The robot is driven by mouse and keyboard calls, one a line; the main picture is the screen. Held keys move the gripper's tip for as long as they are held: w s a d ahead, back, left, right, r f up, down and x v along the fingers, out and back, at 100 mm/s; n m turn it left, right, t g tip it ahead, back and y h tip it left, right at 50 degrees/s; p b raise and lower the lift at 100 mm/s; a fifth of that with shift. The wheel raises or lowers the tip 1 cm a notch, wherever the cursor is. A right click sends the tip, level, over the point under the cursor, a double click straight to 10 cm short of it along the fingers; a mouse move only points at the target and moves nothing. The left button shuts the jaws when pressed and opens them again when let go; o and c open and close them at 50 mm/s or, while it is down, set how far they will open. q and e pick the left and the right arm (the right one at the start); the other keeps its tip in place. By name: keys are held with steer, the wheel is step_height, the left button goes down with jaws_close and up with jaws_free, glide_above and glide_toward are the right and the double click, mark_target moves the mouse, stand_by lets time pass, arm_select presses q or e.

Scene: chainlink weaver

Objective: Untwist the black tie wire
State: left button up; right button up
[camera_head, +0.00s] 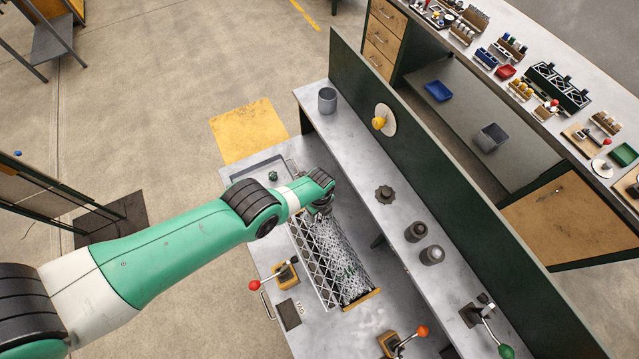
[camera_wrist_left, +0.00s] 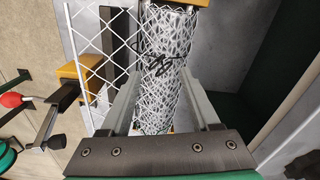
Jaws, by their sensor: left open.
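The black tie wire (camera_wrist_left: 157,67) shows in the left wrist view as thin dark loops and loose ends against the side of a chain-link mesh roll (camera_wrist_left: 160,108). The roll also lies on the workbench in the head view (camera_head: 345,262), with a flat mesh panel along its left side. My left gripper (camera_wrist_left: 160,82) is open, its two fingers on either side of the roll in the wrist view, with the wire seen between and beyond the tips. I cannot tell whether the fingers touch the mesh. In the head view my left gripper (camera_head: 322,208) is above the roll's far end. My right gripper is not in view.
A red-knobbed lever (camera_head: 284,274) stands left of the roll, and an orange-knobbed lever (camera_head: 400,343) stands at the front. A raised shelf (camera_head: 400,215) with a grey cup (camera_head: 327,100) and dark cylinders runs along the right, backed by a green panel.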

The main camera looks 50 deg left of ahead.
mark_target(319, 220)
arm_select(q)
steer(key=m, duration=0.9)
steer(key=shift+m, duration=0.8)
step_height(319, 220, down, 4)
steer(key=b, duration=0.4)
steer(key=shift+f, duration=0.1)
jaws_close()
steer(key=n, duration=1.2)
